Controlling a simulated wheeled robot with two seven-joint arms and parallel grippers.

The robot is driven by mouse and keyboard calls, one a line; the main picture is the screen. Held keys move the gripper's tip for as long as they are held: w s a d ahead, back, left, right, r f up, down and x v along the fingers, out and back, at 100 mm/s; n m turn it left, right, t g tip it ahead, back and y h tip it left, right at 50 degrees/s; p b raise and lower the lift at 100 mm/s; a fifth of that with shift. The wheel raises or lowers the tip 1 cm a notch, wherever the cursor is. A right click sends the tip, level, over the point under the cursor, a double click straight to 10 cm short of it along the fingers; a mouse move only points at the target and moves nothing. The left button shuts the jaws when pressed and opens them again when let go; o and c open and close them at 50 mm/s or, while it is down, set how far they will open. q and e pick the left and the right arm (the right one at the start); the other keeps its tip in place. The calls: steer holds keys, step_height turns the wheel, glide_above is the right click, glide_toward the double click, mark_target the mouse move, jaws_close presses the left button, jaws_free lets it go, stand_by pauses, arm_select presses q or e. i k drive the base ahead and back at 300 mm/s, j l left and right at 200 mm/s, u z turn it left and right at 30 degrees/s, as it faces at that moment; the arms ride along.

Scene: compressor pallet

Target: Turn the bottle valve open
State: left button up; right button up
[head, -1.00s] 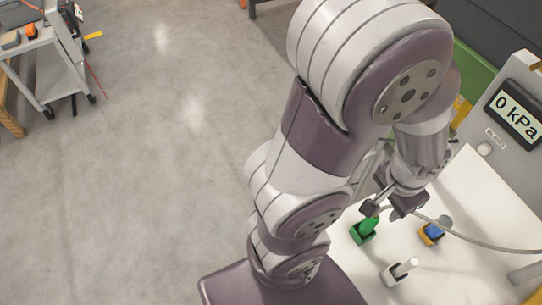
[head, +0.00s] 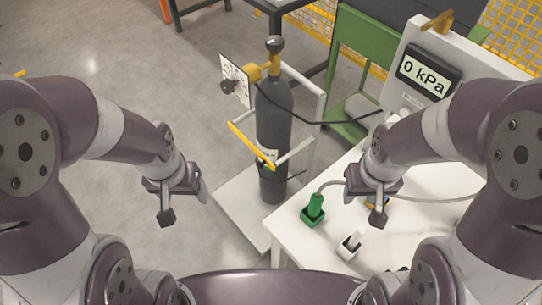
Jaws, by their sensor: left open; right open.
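A dark grey gas bottle (head: 274,125) stands upright in a white-framed trolley in the middle of the head view. Its valve knob (head: 274,44) is on top, with a brass-coloured fitting (head: 256,72) below it. A square dial plate with a dark knob (head: 235,82) sits left of the fitting. My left gripper (head: 182,205) is open and empty, left of the bottle and apart from it. My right gripper (head: 364,203) is open, over the white table to the right of the bottle, with nothing seen between its fingers.
The white table (head: 300,238) holds a green connector (head: 313,209) and a white one (head: 350,244), with another partly hidden behind my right gripper. A display panel (head: 424,73) reads 0 kPa. A dark hose runs from the bottle fitting towards the panel. A yellow bar (head: 250,145) crosses before the bottle.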

mark_target(276, 43)
steer(key=z, duration=0.6)
steer(key=j+z, duration=0.85)
steer(key=k+j+z, duration=0.15)
steer(key=z, duration=0.25)
steer(key=k+j+z, duration=0.2)
steer(key=j+z, duration=0.2)
steer(key=i+j, duration=0.1)
steer(key=j, duration=0.3)
steer(key=i+u, duration=0.05)
